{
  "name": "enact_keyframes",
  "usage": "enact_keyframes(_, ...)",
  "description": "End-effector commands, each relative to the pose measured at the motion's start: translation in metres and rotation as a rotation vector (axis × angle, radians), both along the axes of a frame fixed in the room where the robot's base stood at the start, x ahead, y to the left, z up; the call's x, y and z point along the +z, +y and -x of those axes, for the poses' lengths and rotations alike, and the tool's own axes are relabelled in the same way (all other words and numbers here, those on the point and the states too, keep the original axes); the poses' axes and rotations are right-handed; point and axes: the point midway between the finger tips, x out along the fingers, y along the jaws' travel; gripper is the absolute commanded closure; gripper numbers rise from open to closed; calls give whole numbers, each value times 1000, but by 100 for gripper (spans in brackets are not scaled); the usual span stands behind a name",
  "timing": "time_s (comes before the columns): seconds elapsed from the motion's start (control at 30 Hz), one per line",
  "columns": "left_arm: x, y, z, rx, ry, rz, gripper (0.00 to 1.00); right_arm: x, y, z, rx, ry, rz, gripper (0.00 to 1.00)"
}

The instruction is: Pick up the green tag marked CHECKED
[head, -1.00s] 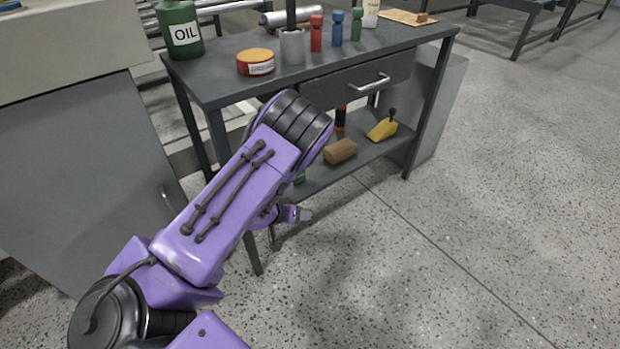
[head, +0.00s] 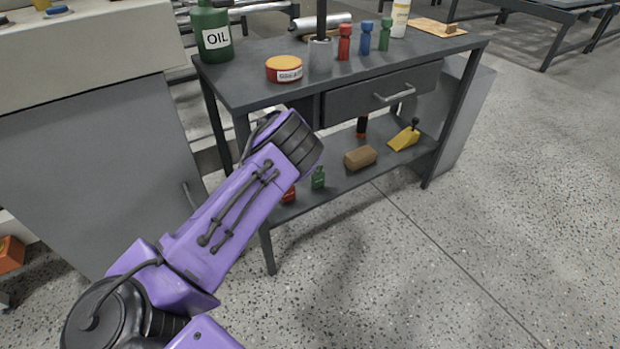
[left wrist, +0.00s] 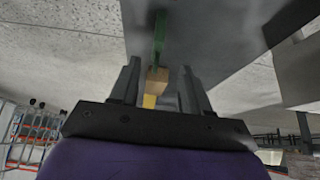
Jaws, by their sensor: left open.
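A small green tag (head: 318,178) stands on the bench's lower shelf, near its left end; any marking on it is too small to read. A small red item (head: 289,194) is left of it, partly covered by my left arm. In the left wrist view a narrow green piece (left wrist: 159,38), likely the tag seen edge-on, lies just beyond the fingertips, in line with the gap. My left gripper (left wrist: 159,64) is open with nothing between its fingers. The head view hides this gripper behind my purple forearm. My right gripper is in neither view.
A brown block (head: 360,158) and a yellow wedge (head: 403,138) sit farther right on the shelf (head: 335,187). The closed drawer (head: 385,92) is above. The bench top holds an oil container (head: 213,35), a red tin (head: 284,69) and small coloured bottles. The floor at right is clear.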

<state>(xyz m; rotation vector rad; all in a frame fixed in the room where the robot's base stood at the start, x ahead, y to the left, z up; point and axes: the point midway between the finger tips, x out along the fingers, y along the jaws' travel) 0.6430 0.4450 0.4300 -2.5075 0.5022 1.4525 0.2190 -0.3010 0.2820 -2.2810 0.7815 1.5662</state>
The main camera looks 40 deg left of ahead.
Motion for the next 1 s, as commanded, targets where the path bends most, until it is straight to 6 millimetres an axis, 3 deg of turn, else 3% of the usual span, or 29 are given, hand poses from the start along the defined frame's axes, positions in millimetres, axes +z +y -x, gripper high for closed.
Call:
enact_keyframes(0.03, -17, -3, -4, -4, 1, 0, 53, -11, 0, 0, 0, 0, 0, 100)
enact_keyframes(0.1, -28, -5, -10, -2, 0, 1, 53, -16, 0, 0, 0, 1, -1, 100)
enact_keyframes(0.27, -42, -8, -19, 2, -1, 1, 53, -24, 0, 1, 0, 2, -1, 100)
enact_keyframes(0.5, -76, -20, -41, 3, -1, 2, 53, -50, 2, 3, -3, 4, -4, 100)
enact_keyframes(0.8, -78, -22, -45, 5, -1, 2, 53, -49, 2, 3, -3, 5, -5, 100)
enact_keyframes(0.93, -78, -22, -45, 4, -1, 3, 96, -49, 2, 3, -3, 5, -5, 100)
enact_keyframes(1.0, -78, -22, -45, 4, -1, 3, 100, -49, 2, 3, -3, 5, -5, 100)
